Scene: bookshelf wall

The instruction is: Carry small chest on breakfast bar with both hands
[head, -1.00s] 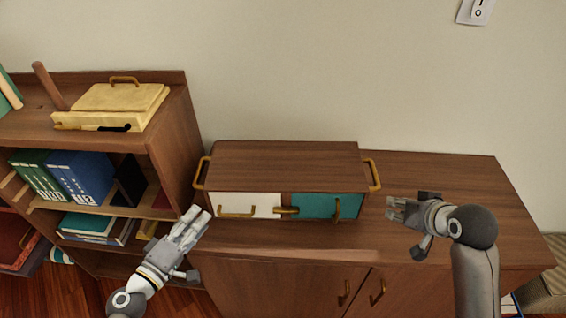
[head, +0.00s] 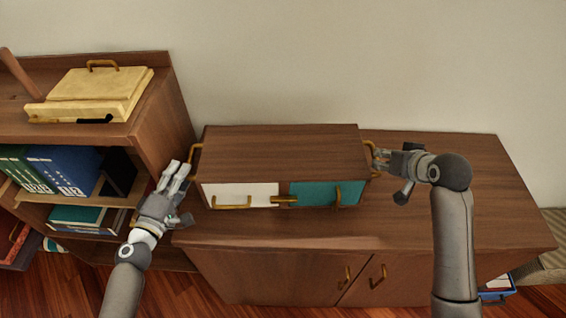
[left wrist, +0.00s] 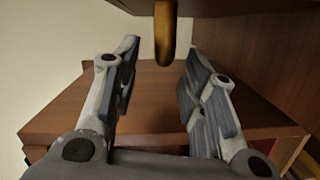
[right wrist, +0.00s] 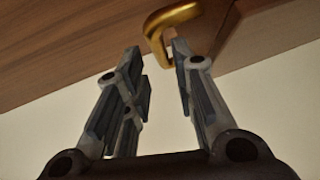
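The small chest (head: 283,148) is a brown wooden box with a white front panel, a teal front panel and gold handles. It sits on the brown cabinet top (head: 460,200). My left gripper (head: 180,178) is beside the chest's left side handle (head: 194,158). In the left wrist view its fingers (left wrist: 158,85) are open, with the handle (left wrist: 165,30) ahead between them. My right gripper (head: 381,160) is at the right side handle (head: 370,150). In the right wrist view its fingers (right wrist: 155,65) are apart, with the handle (right wrist: 165,25) just beyond the tips.
A shelf unit with books (head: 65,168) stands at the left, with a yellow case (head: 95,92) on top. Cabinet doors with gold handles (head: 345,278) are below the chest. The cabinet top is clear to the right. A wall is behind.

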